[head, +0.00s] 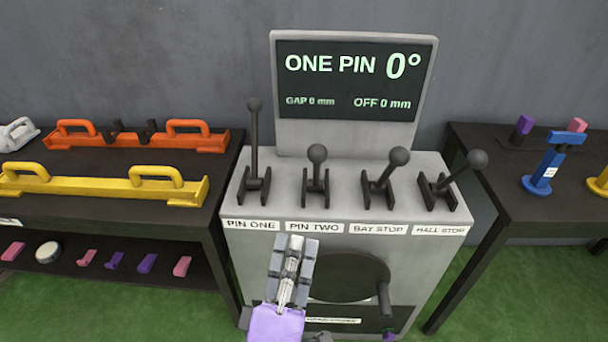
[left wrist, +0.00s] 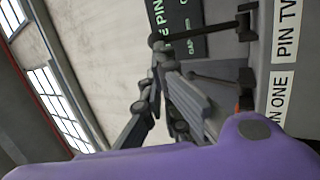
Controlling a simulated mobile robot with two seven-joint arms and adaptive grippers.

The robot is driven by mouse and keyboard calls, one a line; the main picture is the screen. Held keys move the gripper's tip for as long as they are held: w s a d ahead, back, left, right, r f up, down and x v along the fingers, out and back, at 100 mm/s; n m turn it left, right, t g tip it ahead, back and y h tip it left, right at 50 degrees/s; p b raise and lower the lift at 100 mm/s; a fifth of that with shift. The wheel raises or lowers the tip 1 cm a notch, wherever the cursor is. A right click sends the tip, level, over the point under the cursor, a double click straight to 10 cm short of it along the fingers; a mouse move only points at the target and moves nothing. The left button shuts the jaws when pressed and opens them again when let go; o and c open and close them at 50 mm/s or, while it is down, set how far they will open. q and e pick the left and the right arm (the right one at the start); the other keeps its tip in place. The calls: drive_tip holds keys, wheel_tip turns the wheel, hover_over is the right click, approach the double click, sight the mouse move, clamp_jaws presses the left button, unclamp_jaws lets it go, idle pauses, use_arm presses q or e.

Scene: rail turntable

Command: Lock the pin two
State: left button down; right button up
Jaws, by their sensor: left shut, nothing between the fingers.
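The pin two lever (head: 317,172) is a dark rod with a ball knob on the grey console, behind the PIN TWO label (head: 315,228). It leans forward and looks shorter than the near-upright pin one lever (head: 254,145) to its left. My left gripper (head: 297,240) is shut and empty, in front of the console just below the PIN TWO label, apart from the knob. In the left wrist view, the closed fingers (left wrist: 158,75) show beside a dark lever (left wrist: 205,32) near the PIN TWO label. The display (head: 346,80) reads ONE PIN 0°, gap 0 mm, off 0 mm.
The bay stop lever (head: 384,176) and hall stop lever (head: 457,172) stand to the right on the console. A round wheel with a crank handle (head: 384,299) is on its front. Dark tables (head: 125,222) with orange and yellow handled bars and blue parts flank it.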

use_arm(q)
drive_tip(key=p+x, duration=0.3)
drive_tip(key=x, duration=1)
drive_tip(key=shift+w+d+r, duration=0.25)
use_arm(e)
drive_tip(key=shift+s+d+r, duration=0.25)
drive_tip(key=shift+s+r, duration=0.05)
drive_tip(key=shift+r, duration=0.25)
drive_tip(key=shift+s+d+r, duration=0.2)
drive_tip(key=shift+s+r, duration=0.05)
drive_tip(key=shift+r, duration=0.3)
